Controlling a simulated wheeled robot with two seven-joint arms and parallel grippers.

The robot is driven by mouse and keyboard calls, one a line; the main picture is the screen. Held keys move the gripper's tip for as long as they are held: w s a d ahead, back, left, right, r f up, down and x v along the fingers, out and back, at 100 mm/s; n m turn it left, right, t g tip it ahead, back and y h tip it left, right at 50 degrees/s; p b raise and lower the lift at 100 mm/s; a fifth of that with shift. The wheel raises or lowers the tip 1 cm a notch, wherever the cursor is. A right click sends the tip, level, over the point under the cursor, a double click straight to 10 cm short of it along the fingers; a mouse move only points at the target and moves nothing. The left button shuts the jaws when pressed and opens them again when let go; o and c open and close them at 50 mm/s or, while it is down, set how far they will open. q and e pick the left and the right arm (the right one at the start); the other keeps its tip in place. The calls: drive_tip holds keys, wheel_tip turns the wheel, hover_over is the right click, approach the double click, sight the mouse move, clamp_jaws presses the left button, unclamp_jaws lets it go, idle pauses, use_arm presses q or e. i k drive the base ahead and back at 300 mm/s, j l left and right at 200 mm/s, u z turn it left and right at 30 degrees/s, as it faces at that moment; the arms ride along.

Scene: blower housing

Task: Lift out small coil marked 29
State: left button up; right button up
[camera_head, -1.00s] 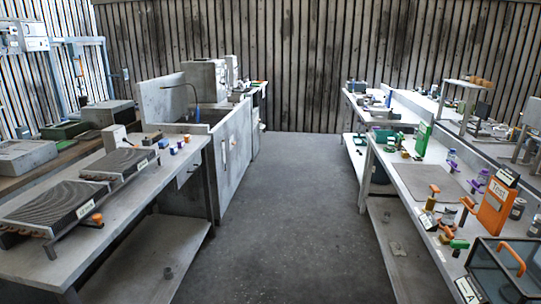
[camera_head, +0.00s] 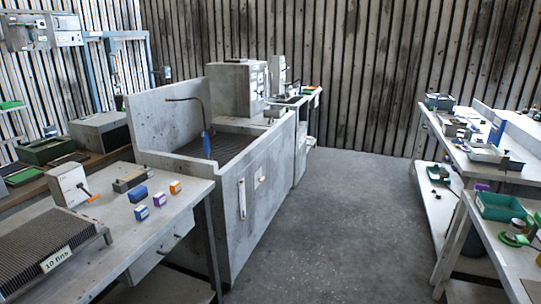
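I cannot make out a small coil marked 29 in the head view. A finned coil (camera_head: 38,252) lies on the left bench (camera_head: 150,240) at the lower left, with a label (camera_head: 56,259) that seems to read "10 fins". It is cut off by the left edge of the picture. Neither of my grippers is in view.
Small blue, purple and orange boxes (camera_head: 158,199) and a white box (camera_head: 69,184) stand on the left bench. A grey sink unit (camera_head: 235,190) stands behind it. The right bench (camera_head: 515,262) holds a green tray (camera_head: 500,206). The floor aisle (camera_head: 340,220) between is clear.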

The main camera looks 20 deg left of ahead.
sight(127, 181)
drive_tip(key=i+u, duration=0.15)
drive_tip(key=i, duration=0.5)
drive_tip(key=i+l+u, duration=0.15)
drive_tip(key=i, duration=0.55)
drive_tip(key=i+l+u, duration=0.1)
drive_tip(key=i, duration=0.55)
drive_tip(key=i+j+u, duration=0.2)
drive_tip(key=i+u, duration=0.8)
drive_tip(key=i+l+u, duration=0.15)
drive_tip(key=i+u, duration=0.35)
